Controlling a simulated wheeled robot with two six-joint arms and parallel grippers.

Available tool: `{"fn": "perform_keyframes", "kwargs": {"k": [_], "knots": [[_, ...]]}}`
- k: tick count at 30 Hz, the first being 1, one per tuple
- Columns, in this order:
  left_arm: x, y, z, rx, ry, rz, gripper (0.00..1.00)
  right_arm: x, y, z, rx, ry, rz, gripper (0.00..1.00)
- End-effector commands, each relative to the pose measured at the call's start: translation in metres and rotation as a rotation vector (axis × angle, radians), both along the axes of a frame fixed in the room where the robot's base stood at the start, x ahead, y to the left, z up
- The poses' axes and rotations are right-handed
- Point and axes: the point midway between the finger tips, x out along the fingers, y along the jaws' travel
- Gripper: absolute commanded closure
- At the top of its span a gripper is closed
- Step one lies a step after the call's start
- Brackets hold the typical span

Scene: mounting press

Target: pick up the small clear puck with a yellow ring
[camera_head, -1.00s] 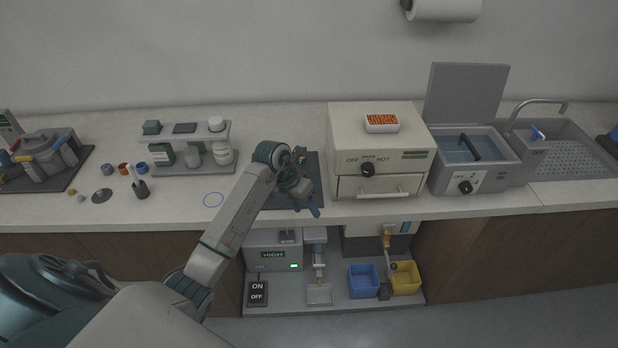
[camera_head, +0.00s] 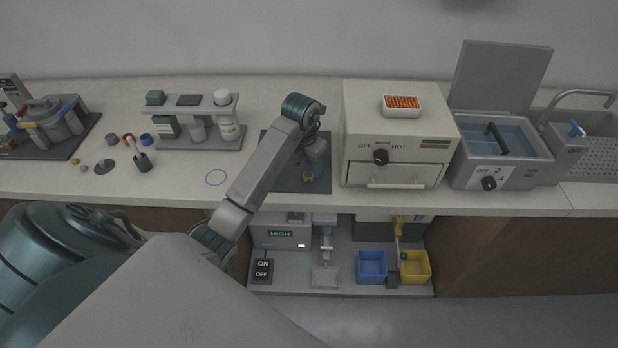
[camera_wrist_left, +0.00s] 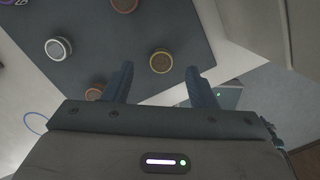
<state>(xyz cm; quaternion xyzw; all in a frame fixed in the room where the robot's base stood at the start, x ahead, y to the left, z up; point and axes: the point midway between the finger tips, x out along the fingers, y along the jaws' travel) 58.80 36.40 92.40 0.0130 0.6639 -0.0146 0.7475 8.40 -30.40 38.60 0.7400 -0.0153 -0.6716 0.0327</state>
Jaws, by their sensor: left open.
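The small clear puck with a yellow ring (camera_wrist_left: 161,61) lies on the dark mat (camera_wrist_left: 170,22) in the left wrist view. It shows between and just beyond my left gripper's fingertips, with a brownish centre. My left gripper (camera_wrist_left: 160,69) is open and empty, with the puck apart from both fingers. Another puck with a white ring (camera_wrist_left: 58,48) lies to the left, and an orange-brown one (camera_wrist_left: 124,4) is at the top edge. A further orange one (camera_wrist_left: 94,92) is partly hidden by the gripper. In the head view a yellowish puck (camera_head: 308,176) shows below my left gripper. My right gripper is out of view.
The beige oven (camera_head: 400,130) stands right of the mat, with a drawer handle at its front. A rack of bottles (camera_head: 200,142) stands to the left. Below the counter are a blue bin (camera_head: 372,267) and a yellow bin (camera_head: 415,267).

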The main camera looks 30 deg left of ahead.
Motion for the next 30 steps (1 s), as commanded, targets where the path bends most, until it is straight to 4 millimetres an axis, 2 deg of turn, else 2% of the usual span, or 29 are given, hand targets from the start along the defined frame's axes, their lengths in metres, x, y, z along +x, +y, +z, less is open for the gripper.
{"fn": "perform_keyframes", "kwargs": {"k": [1,5,9,15,17,23,30], "knots": [[0.000,-0.001,-0.002,-0.002,0.005,0.001,0.48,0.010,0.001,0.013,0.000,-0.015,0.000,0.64],[0.003,-0.002,-0.023,-0.002,0.005,0.001,0.48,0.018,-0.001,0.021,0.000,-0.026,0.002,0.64],[0.004,-0.002,-0.035,0.000,0.002,-0.001,0.48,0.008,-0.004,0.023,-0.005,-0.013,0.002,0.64],[0.005,-0.001,-0.037,0.001,0.001,-0.001,0.48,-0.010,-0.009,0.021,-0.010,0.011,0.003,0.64],[0.005,-0.001,-0.037,0.001,0.001,-0.001,0.56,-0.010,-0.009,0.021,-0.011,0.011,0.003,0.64],[0.005,-0.001,-0.037,0.001,0.001,-0.001,0.95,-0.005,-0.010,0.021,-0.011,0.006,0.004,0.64],[0.005,-0.001,-0.037,0.000,0.001,-0.001,0.96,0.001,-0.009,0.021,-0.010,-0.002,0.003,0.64]]}}
